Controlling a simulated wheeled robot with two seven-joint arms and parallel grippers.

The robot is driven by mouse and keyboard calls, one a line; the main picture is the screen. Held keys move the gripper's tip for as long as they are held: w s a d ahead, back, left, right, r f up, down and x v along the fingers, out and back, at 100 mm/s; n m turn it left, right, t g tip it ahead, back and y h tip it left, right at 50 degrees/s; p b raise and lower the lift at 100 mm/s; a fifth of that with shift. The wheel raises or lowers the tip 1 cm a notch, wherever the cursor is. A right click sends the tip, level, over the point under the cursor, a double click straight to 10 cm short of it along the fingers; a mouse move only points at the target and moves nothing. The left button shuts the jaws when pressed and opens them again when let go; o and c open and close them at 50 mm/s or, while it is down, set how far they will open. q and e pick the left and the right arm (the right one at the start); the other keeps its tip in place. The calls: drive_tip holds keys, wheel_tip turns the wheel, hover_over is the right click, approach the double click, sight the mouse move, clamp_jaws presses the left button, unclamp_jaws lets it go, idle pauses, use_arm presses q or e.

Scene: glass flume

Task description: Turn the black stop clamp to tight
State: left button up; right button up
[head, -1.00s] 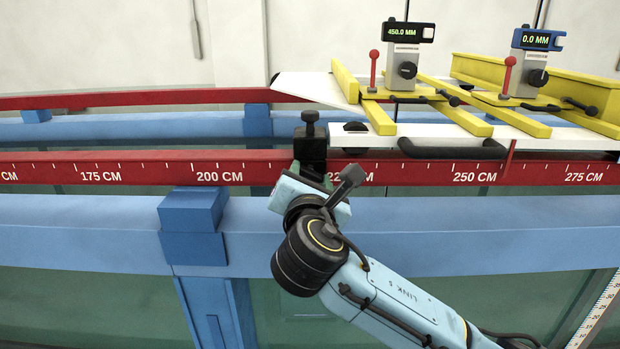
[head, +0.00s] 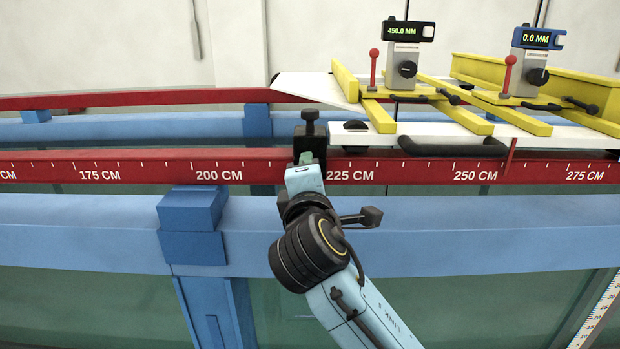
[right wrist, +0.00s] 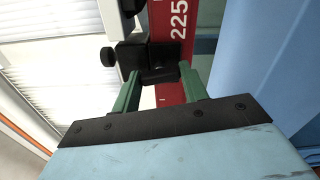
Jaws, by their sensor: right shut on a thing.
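The black stop clamp (head: 308,142) sits on the red scale rail (head: 120,167) between the 200 CM and 225 CM marks, with a round knob (head: 310,116) standing on top. My right gripper (head: 307,160) reaches up to its front face. In the right wrist view the green fingers (right wrist: 160,82) are shut on a black front part of the clamp (right wrist: 158,66), one on each side. The clamp's knob (right wrist: 108,57) shows left of them. My wrist hides the clamp's lower front in the head view. My left gripper is not in view.
A white carriage plate (head: 345,130) with a black handle (head: 453,146) and yellow bars (head: 378,117) lies just right of the clamp. Two gauges stand on it, reading 450.0 MM (head: 408,31) and 0.0 MM (head: 537,39). A blue beam (head: 80,225) runs in front, below the rail.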

drive_tip(key=shift+f+m, duration=0.1)
drive_tip(key=shift+m, duration=2)
drive_tip(key=o, duration=1)
drive_tip(key=shift+s+b, duration=0.1)
drive_tip(key=shift+b, duration=0.2)
drive_tip(key=s+b, duration=0.3)
drive_tip(key=s, duration=1)
drive_tip(key=shift+s, duration=0.15)
